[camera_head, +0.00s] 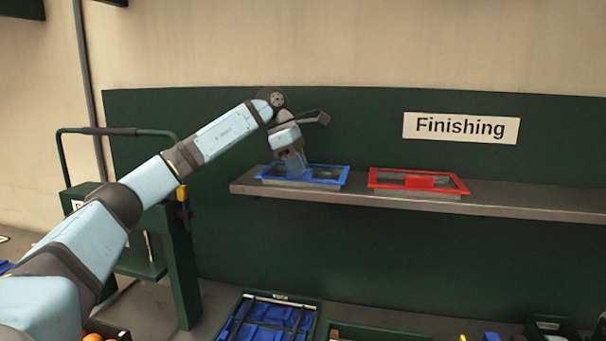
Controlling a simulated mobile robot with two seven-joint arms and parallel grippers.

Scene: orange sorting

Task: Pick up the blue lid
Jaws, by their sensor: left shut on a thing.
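The blue lid (328,181) is a blue rectangular frame with a see-through or grey middle, lying on the left part of the metal shelf in the head view. My left gripper (296,168) reaches down onto the left half of the lid from above and is shut on it, with the fingers covering that part. The lid appears to be at shelf level; I cannot tell whether it is touching the shelf. My right gripper is not in view.
A red lid (455,190) lies to the right on the same metal shelf (540,205), under a "Finishing" sign (461,128). Below are a crate with blue contents (316,318) and some oranges (93,338). A dark green cart (182,265) stands at the left.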

